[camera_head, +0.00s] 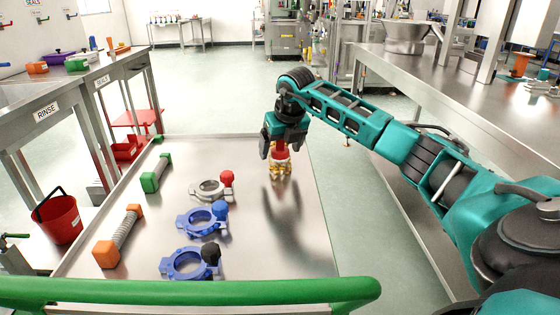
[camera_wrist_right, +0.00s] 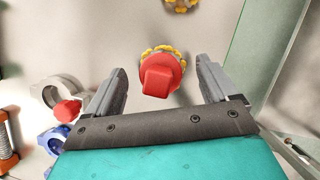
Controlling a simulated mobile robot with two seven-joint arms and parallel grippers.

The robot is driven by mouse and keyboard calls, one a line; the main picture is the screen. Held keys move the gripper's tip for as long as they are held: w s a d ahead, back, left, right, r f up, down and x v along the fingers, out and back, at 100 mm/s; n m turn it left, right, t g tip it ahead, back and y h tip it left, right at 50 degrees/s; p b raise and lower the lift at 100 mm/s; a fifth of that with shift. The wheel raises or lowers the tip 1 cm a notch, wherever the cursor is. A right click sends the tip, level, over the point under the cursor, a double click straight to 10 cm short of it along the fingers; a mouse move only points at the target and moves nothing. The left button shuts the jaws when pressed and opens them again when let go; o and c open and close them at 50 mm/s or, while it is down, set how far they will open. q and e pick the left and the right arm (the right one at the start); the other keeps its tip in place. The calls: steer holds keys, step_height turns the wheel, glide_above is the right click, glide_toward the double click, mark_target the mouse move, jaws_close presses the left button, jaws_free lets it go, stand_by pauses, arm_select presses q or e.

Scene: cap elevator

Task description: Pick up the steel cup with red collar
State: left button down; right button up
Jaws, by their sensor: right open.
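A red piece with a blocky top and a yellow knurled rim (camera_wrist_right: 160,76) stands on the steel tray top, between and below the fingers in the right wrist view. In the head view its red part (camera_head: 280,151) shows just under my right gripper (camera_head: 279,143), partly hidden by it. I cannot make out a steel cup body under the red. My right gripper (camera_wrist_right: 161,66) is open, with one finger on each side of the red piece and no visible contact. A second yellow-rimmed piece (camera_wrist_right: 181,4) is cut off at the top of the wrist view. My left gripper is not in view.
On the steel cart top (camera_head: 290,235), left of the gripper, lie a grey clamp with red knob (camera_head: 212,187), two blue clamps (camera_head: 203,219) and green- and orange-ended rods (camera_head: 120,237). A green handle (camera_head: 190,291) runs along the near edge. The right side is clear.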

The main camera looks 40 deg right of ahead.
steer(key=shift+x, duration=0.75)
steer(key=shift+c, duration=0.3)
steer(key=c, duration=1.2)
steer(key=shift+c, duration=0.4)
steer(key=shift+r, duration=0.15)
